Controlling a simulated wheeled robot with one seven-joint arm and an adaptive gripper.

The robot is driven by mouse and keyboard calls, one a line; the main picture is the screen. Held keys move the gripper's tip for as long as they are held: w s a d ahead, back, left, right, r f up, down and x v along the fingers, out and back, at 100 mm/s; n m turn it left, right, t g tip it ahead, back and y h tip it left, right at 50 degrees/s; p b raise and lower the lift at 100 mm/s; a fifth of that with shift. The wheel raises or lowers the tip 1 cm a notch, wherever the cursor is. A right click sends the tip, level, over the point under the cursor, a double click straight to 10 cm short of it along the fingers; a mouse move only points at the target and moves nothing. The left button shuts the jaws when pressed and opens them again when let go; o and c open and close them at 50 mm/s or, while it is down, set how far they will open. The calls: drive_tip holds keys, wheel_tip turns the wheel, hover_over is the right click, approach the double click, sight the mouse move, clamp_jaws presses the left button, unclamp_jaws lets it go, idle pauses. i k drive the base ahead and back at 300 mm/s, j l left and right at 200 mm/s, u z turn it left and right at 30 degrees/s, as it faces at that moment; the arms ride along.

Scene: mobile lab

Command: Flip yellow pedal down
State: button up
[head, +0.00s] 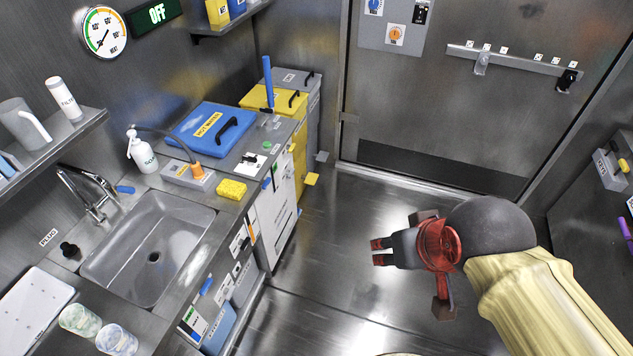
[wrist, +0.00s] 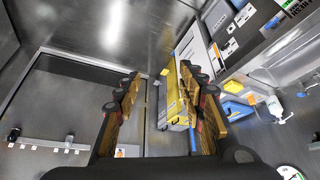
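The yellow pedal (head: 311,179) sticks out low at the foot of the yellow bin (head: 284,102), just above the floor, in the head view. It looks roughly level, though its exact tilt is hard to tell. In the wrist view, a small yellow piece that looks like the pedal (wrist: 165,72) shows between the fingers, beside the yellow bin (wrist: 175,108). My gripper (head: 378,252) is in front of and to the right of the pedal, apart from it. The wrist view shows my gripper (wrist: 160,70) with its fingers spread and nothing between them.
A grey bin (head: 302,80) with a grey pedal (head: 322,156) stands just behind the yellow one. The floor (head: 340,220) between my gripper and the pedal is clear.

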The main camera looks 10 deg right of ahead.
sight(311, 179)
drive_tip(key=i+l+u, duration=0.15)
drive_tip(key=u, duration=0.2)
drive_tip(key=i+l+u, duration=0.2)
drive_tip(key=i+u, duration=0.15)
drive_tip(key=i+l+u, duration=0.2)
drive_tip(key=u, duration=0.2)
drive_tip(key=i+l, duration=0.2)
drive_tip(key=l, duration=0.15)
drive_tip(key=i+l+u, duration=0.1)
drive_tip(key=i+l, duration=0.35)
drive_tip(key=l, duration=0.3)
drive_tip(key=i+l+u, duration=0.1)
drive_tip(key=l, duration=0.25)
drive_tip(key=i+l, duration=0.25)
drive_tip(key=l, duration=0.15)
drive_tip(key=i+l, duration=0.2)
drive_tip(key=l, duration=0.2)
drive_tip(key=i+l+u, duration=0.1)
drive_tip(key=l, duration=0.25)
drive_tip(key=i, duration=0.1)
